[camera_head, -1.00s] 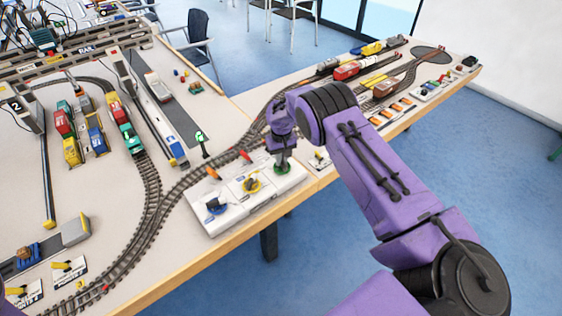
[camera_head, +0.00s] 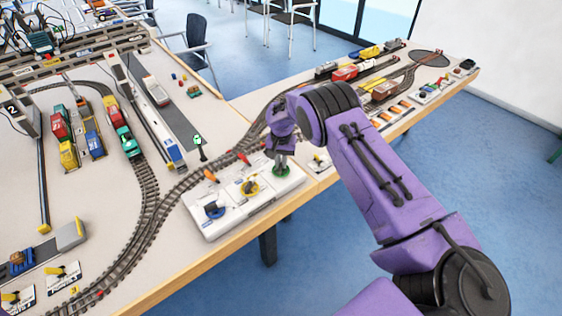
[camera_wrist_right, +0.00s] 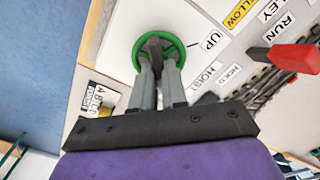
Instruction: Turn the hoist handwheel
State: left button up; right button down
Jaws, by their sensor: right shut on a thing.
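The hoist handwheel is a small green wheel (camera_head: 282,171) at the far right end of the white control panel (camera_head: 235,215) on the table's front edge. In the right wrist view the green wheel (camera_wrist_right: 160,35) is seen from close above, beside labels reading UP, HOIST and HOLD. My right gripper (camera_head: 281,158) points down at it. In the wrist view, its two grey fingers (camera_wrist_right: 157,65) are shut on the dark middle part of the wheel. The fingers hide part of the hub and near rim. My left gripper is in neither current view.
A yellow knob (camera_head: 250,187) and a blue and black knob (camera_head: 214,208) stand left of the wheel on the panel. Orange-red levers (camera_head: 211,176) line its back edge; one red lever (camera_wrist_right: 292,58) is near my gripper. Curved track (camera_head: 148,215) runs behind.

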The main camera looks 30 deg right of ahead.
dwell(0.3)
jog(key=c, duration=1.2)
grip_release()
jog(key=shift+f, duration=0.1)
jog(key=shift+o, duration=0.2)
notch_tip(320, 180, up, 10)
jog(key=b, duration=0.2)
jog(key=shift+r, duration=0.25)
jog(key=shift+w, duration=0.1)
